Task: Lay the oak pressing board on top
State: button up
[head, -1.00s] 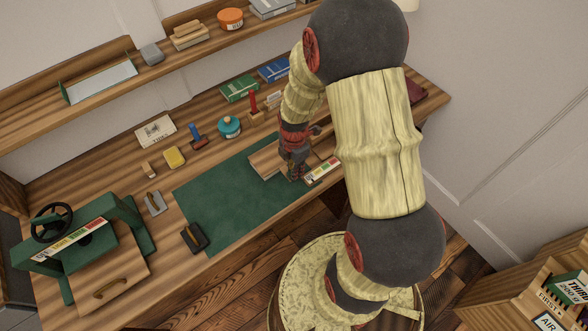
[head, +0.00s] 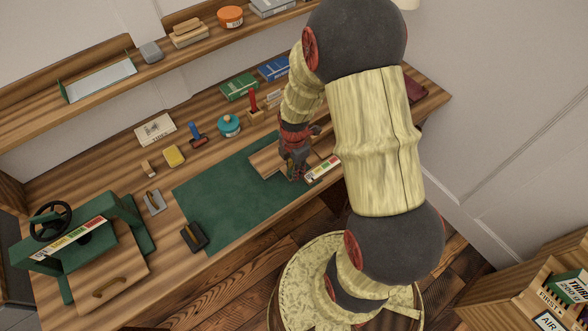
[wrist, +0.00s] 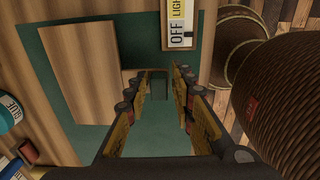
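A flat pale wooden board (head: 264,161) lies at the right part of the green mat (head: 225,195), partly hidden by my gripper (head: 296,177). In the wrist view a large wooden board (wrist: 82,65) lies to the left, and a smaller wooden face (wrist: 146,62) shows beside it. I cannot tell for certain which is the oak pressing board. My gripper (wrist: 161,76) points down, its fingers apart over green surface, with nothing clearly held. A strip marked OFF and LIGHT (wrist: 179,24) is just beyond the fingers; it also shows in the head view (head: 323,168).
A green press (head: 125,225) with a black handwheel and a handled wooden front stands at the left. The mat's middle is clear.

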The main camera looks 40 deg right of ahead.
jog(key=shift+o, duration=1.3)
notch_tip(320, 180, up, 12)
jog(key=s+a+r+m+t, duration=0.2)
jog(key=s+a+r+m, duration=0.2)
jog(key=r+m, duration=0.2)
jog(key=s+a+r+m+t, duration=0.1)
jog(key=s+a+r+m, duration=0.3)
jog(key=r, duration=0.5)
jog(key=s+a+r+m+t, duration=0.2)
jog(key=s+a+r+m, duration=0.2)
jog(key=r+m, duration=0.3)
jog(key=shift+r+m+t, duration=0.25)
jog(key=shift+m+t, duration=0.05)
jog(key=shift+m, duration=0.4)
